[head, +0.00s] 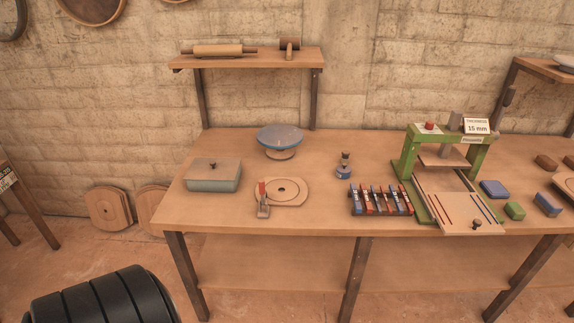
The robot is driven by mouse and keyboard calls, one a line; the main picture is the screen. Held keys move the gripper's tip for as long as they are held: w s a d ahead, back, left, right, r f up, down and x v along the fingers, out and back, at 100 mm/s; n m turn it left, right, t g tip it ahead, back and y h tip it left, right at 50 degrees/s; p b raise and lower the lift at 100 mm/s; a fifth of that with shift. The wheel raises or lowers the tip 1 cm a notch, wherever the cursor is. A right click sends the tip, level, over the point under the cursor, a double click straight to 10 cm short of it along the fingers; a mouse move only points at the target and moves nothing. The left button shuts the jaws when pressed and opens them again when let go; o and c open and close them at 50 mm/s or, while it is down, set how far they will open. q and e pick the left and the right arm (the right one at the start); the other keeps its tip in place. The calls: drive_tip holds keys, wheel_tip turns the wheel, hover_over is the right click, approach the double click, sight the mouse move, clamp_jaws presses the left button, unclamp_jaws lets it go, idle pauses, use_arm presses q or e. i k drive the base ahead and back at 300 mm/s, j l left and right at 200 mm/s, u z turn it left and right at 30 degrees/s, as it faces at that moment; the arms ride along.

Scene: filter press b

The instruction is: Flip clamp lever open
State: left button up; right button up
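A small clamp (263,209) with a red-tipped lever (262,188) sits at the left front edge of a round wooden plate (291,185) on the workbench. The lever appears to stand roughly upright. It is too small to tell how the clamp's jaw sits on the plate. Neither of my grippers is in view.
A shelf (250,59) hangs above. The bench around the plate is mostly clear.

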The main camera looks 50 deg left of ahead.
sight(263, 192)
drive_tip(key=j+z, duration=0.25)
drive_tip(key=j, duration=0.15)
drive_tip(key=k+j+z, duration=0.25)
drive_tip(key=j, duration=0.15)
drive_tip(key=j+z, duration=0.25)
drive_tip(key=j, duration=0.2)
